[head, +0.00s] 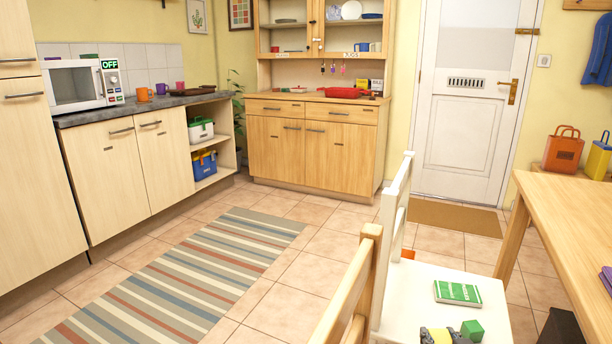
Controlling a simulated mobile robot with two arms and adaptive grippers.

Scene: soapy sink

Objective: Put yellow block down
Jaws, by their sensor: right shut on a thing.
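A yellow block (440,336) shows at the bottom edge of the head view, partly cut off, over the front of the white chair seat (405,300). My right gripper (441,333) is shut on it, with dark grey fingers on either side. I cannot tell whether the block touches the seat. A green block (473,331) is close to the right of the gripper. My left gripper is not in view.
A green booklet (457,293) lies on the seat behind the blocks. The white chair back (396,225) and a wooden chair back (352,290) rise to the left. A wooden table (570,215) stands at the right. Striped rug (180,270) and open floor lie left.

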